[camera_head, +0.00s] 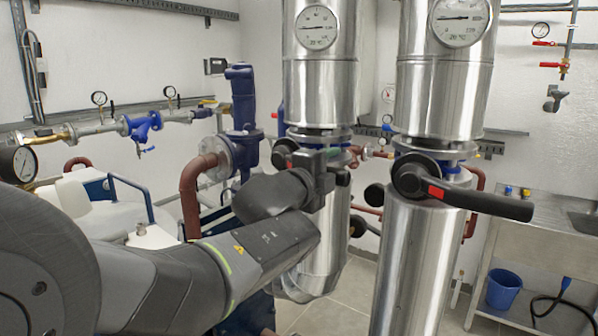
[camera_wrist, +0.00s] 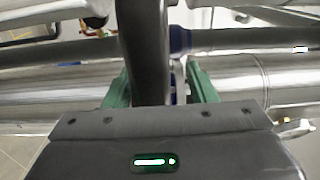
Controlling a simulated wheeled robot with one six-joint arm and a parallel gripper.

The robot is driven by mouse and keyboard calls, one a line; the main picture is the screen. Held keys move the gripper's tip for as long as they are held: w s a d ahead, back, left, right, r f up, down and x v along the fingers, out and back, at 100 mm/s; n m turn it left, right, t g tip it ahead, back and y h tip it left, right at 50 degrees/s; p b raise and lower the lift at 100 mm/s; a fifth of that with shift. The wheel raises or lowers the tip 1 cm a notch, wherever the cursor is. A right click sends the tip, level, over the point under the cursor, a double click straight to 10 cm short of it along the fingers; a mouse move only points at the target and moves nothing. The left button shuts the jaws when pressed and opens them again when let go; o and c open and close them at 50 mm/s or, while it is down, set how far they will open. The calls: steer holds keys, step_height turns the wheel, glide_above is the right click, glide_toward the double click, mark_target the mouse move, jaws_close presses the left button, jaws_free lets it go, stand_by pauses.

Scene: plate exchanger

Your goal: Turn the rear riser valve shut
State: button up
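The rear riser (camera_head: 318,95) is the left of two shiny metal pipes in the head view. Its black valve hub (camera_head: 284,151) shows beside my gripper (camera_head: 332,164), which covers most of the lever. In the wrist view the dark valve lever (camera_wrist: 144,50) runs down between the green fingers of my gripper (camera_wrist: 161,88). The lever lies close to the left finger, with a visible gap to the right finger. The fingers are open around it. Whether the left finger touches the lever cannot be told.
The front riser (camera_head: 415,250) stands close on the right, with a black valve lever (camera_head: 475,200) bearing a red mark and sticking out to the right. A blue pump (camera_head: 240,110) and brown pipe (camera_head: 190,190) are at left. A sink bench (camera_head: 530,240) and blue bucket (camera_head: 502,289) are at right.

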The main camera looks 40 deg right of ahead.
steer(key=shift+f, duration=0.2)
steer(key=shift+s+a, duration=0.15)
steer(key=shift+a, duration=0.35)
steer(key=p+v, duration=0.1)
steer(key=v, duration=1.1)
steer(key=shift+s+a, duration=0.2)
steer(key=shift+a, duration=0.15)
steer(key=shift+d+r, duration=0.1)
steer(key=shift+r, duration=0.05)
steer(key=b+x, duration=0.1)
steer(key=x, duration=1.2)
steer(key=shift+w+d+f, duration=0.15)
steer(key=shift+d+f, duration=0.05)
steer(key=shift+d, duration=0.15)
